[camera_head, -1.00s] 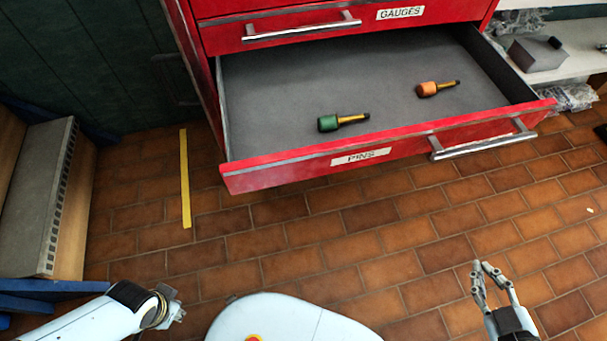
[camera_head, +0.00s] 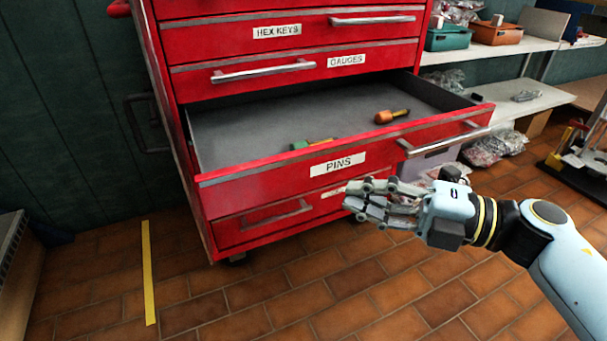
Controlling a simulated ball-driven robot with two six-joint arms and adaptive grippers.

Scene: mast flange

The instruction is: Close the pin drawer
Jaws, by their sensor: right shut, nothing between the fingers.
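The red pin drawer (camera_head: 258,189), labelled PINS, stands pulled out of the red cabinet, with its grey floor showing. An orange-handled pin (camera_head: 388,116) lies inside toward the right. A green-handled pin (camera_head: 302,145) lies behind the front panel, which partly hides it. The drawer's bar handle (camera_head: 445,140) is on the right part of its front. My right gripper (camera_head: 357,199) is shut and empty, pointing left in front of the cabinet, just below the drawer front in the picture. I cannot tell whether it touches. My left gripper is out of view.
The GAUGES drawer (camera_head: 290,73) and HEX KEYS drawer (camera_head: 300,32) above are shut. Shelves with bins (camera_head: 497,33) stand at the right. A yellow strip (camera_head: 148,272) lies on the tiled floor, which is clear in front.

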